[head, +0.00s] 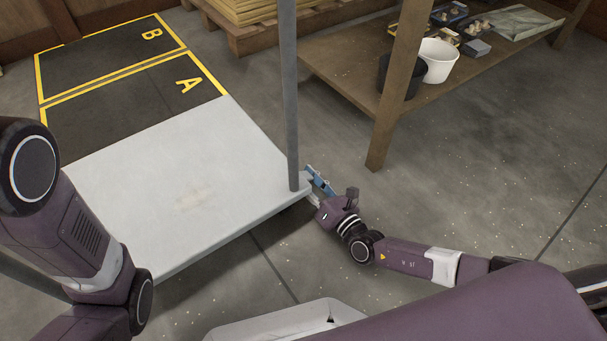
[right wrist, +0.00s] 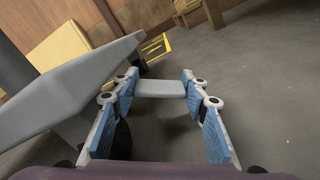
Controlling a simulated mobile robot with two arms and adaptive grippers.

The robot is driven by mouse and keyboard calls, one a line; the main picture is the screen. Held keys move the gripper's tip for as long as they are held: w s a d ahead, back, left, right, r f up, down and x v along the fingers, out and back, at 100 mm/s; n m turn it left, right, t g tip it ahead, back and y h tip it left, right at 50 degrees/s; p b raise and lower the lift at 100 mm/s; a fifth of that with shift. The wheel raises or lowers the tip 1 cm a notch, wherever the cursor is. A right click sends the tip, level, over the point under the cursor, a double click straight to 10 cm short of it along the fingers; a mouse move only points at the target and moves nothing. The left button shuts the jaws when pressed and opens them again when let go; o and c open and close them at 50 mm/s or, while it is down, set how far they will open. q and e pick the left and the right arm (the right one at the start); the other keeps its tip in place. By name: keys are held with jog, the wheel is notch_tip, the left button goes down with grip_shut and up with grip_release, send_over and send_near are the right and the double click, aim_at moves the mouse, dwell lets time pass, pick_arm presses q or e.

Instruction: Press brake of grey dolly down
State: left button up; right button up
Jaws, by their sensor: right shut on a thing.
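The grey dolly (head: 150,190) has a flat pale deck and an upright grey post (head: 291,100) at its near right corner. My right gripper (head: 318,182) is low beside that corner. In the right wrist view its blue-padded fingers (right wrist: 160,90) are shut on the brake, a short flat grey bar (right wrist: 160,88) between the fingertips. The dolly's deck edge (right wrist: 80,85) is to the left of the fingers, and a dark wheel (right wrist: 122,138) shows partly behind the left finger. In the head view the brake is hidden by the gripper and deck. My left gripper is out of view.
Floor squares marked A (head: 188,86) and B (head: 151,34) lie beyond the dolly. A wooden table (head: 340,65) with a white bucket (head: 439,60) and small items stands at the upper right. A pallet (head: 250,38) is at the back. Open floor lies at right.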

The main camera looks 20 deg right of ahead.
jog(key=o, duration=1.2)
jog(key=shift+c, duration=0.2)
jog(key=v, duration=1.2)
jog(key=shift+r, duration=0.1)
